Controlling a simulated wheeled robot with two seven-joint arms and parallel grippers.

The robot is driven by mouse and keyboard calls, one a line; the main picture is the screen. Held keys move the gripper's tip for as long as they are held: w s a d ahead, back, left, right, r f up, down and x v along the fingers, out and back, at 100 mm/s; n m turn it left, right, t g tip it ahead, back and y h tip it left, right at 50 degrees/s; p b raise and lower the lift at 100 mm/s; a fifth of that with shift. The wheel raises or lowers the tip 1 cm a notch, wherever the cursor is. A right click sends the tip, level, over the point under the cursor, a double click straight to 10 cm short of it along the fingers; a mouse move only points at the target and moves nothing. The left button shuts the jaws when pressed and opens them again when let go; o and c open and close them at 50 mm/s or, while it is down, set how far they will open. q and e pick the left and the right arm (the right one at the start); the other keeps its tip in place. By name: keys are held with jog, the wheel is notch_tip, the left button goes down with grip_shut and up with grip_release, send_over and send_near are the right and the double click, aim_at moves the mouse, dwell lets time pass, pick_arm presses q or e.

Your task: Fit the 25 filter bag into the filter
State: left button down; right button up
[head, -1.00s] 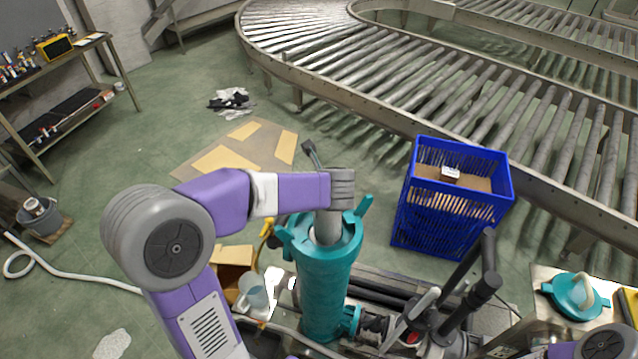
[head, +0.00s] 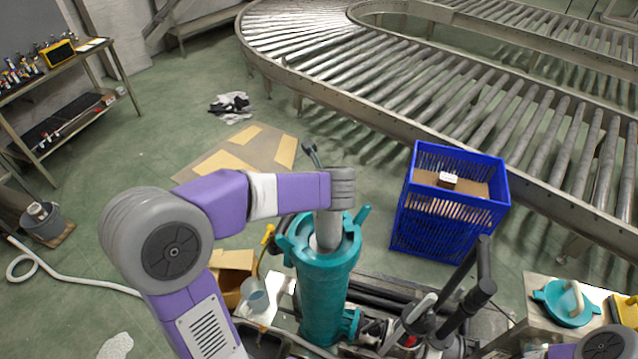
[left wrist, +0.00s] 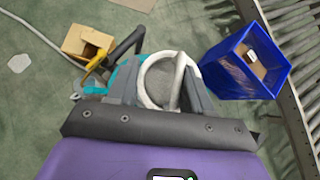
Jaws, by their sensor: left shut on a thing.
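The teal filter housing (head: 325,295) stands upright in the middle of the head view, its lid off and its top open. A pale grey filter bag (head: 327,230) runs down into its mouth, with the upper part above the rim. My left gripper (head: 341,198) is over the housing, shut on the bag's top. The left wrist view shows the bag's white ring and handle (left wrist: 163,82) between the grey fingers, with teal housing parts (left wrist: 124,80) behind. The bag's lower end is hidden inside the housing. My right gripper is out of view.
A teal lid (head: 567,303) with a pale handle lies on a stand at right. A blue crate (head: 450,215) stands right of the housing, before the roller conveyor (head: 480,100). A cardboard box (head: 233,268) and jug (head: 255,295) sit left. Dark upright levers (head: 470,295) rise nearby.

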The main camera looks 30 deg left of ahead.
pick_arm(q)
jog(key=shift+r, duration=0.3)
jog(key=shift+s+a+p, duration=0.15)
jog(key=shift+a+p, duration=0.1)
jog(key=shift+p, duration=0.05)
dwell(0.4)
jog(key=shift+w+d, duration=0.2)
jog(key=shift+d, duration=0.05)
dwell(0.6)
jog(key=shift+f, duration=0.25)
dwell(0.6)
